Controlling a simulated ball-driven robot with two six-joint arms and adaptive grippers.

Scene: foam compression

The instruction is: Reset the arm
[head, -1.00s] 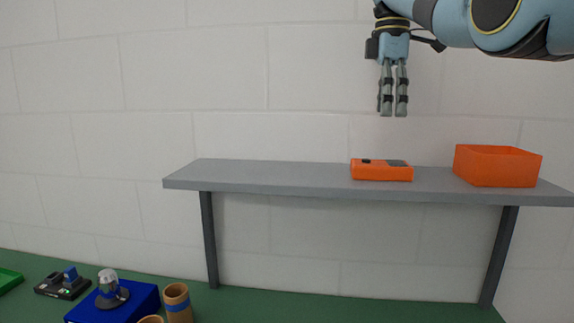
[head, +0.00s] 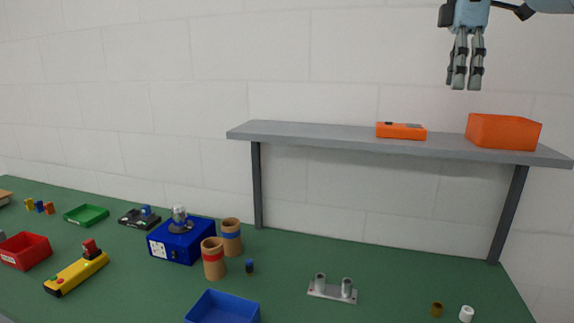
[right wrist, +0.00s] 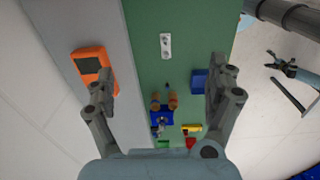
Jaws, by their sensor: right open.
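My right gripper (head: 466,85) hangs at the top right of the head view, fingers pointing down, above the grey shelf. It is empty. In the right wrist view its two fingers (right wrist: 162,95) are spread apart with nothing between them touching them. The shelf, table and items lie well below. My left gripper does not show in the head view. A dark arm part and a claw-like shape show at the right of the right wrist view; I cannot tell whether they belong to my left arm.
A grey shelf (head: 300,131) holds an orange device (head: 401,131) and an orange bin (head: 503,132). The green table (head: 290,270) below carries a blue box (head: 181,243), brown cylinders (head: 213,259), a blue tray (head: 222,309), a red bin (head: 25,251) and a yellow control box (head: 77,272).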

